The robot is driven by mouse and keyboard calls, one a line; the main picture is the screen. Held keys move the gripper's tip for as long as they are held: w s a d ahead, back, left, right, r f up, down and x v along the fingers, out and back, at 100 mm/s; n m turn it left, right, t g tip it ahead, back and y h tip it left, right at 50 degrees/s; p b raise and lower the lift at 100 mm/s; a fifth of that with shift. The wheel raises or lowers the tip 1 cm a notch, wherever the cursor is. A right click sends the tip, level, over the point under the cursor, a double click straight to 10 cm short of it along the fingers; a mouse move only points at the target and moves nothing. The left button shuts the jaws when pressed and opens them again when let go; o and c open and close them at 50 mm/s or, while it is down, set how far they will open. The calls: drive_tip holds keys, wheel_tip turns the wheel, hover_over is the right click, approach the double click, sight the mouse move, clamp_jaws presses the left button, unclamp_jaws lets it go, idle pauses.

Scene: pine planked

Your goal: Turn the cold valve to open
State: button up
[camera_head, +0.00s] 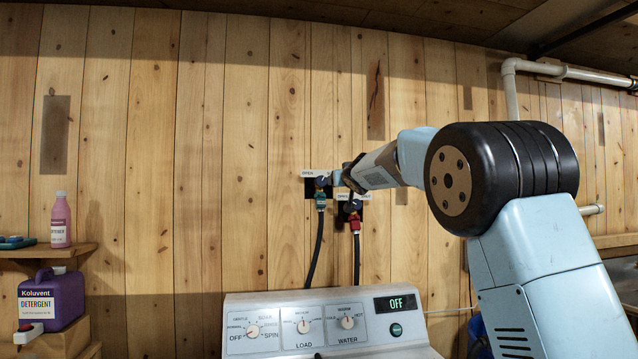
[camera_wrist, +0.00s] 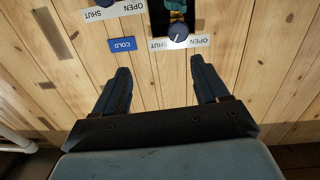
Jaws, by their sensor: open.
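The cold valve's dark round knob (camera_head: 321,181) is on the plank wall, above a teal fitting with a black hose. In the wrist view, which is upside down, this knob (camera_wrist: 178,33) sits between the words SHUT and OPEN, beside a blue COLD sign (camera_wrist: 122,44). A small light mark shows on the knob, but I cannot tell exactly where it points. My gripper (camera_wrist: 160,66) is open and empty, its two fingers apart and short of the knob. In the head view my gripper (camera_head: 340,180) is just right of the knob, its fingers partly hidden by the wrist.
A second valve with a red fitting (camera_head: 355,222) is close by, lower right, partly behind my arm. A washing machine panel (camera_head: 325,322) stands below, its display reading OFF. Shelves at left hold a pink bottle (camera_head: 60,222) and a purple detergent jug (camera_head: 52,298). White pipe (camera_head: 570,72) runs upper right.

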drive_tip(key=w+a+y, duration=0.1)
drive_tip(key=a, duration=0.2)
approach(322, 181)
drive_tip(key=shift+a+x, duration=0.25)
drive_tip(key=shift+x, duration=1.6)
drive_tip(key=shift+w+n, duration=0.4)
drive_tip(key=shift+w, duration=0.2)
drive_tip(key=shift+w+a+r, duration=0.1)
drive_tip(key=shift+w+a, duration=0.35)
drive_tip(key=shift+w, duration=0.7)
drive_tip(key=shift+c, duration=0.5)
